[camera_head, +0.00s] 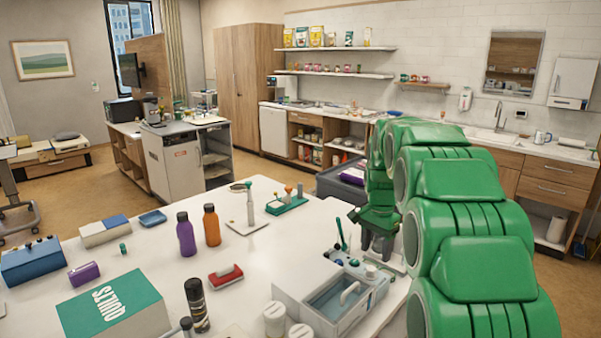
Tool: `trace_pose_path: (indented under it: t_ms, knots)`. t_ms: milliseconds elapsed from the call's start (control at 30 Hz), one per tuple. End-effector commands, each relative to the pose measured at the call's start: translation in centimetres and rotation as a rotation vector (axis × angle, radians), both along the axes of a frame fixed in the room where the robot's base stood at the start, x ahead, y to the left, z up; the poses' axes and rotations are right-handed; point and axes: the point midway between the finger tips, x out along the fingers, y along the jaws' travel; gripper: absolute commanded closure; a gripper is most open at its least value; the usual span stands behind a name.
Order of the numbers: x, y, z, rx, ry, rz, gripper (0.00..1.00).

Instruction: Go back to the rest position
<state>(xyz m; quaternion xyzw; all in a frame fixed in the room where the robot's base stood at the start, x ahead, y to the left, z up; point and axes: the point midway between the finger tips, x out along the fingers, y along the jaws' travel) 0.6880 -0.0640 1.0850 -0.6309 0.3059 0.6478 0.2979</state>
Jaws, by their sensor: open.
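My green arm fills the right side of the head view and bends down at its far end. My gripper (378,243) is at the right edge of the white table (135,217), beside a grey caddy (335,305) with a clear blue-tinted compartment. Whether the fingers touch anything below is not clear.
A dark bin (342,184) is behind my arm. Open floor (90,190) lies at left.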

Motion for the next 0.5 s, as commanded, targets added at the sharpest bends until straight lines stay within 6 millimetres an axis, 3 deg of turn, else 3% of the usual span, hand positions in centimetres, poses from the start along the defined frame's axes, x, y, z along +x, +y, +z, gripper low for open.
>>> trace_pose_path:
  t_ms: [500]
  knots:
    - [-11.8, 2.5, 3.9, 0.01, 0.033, 0.232, 0.4]
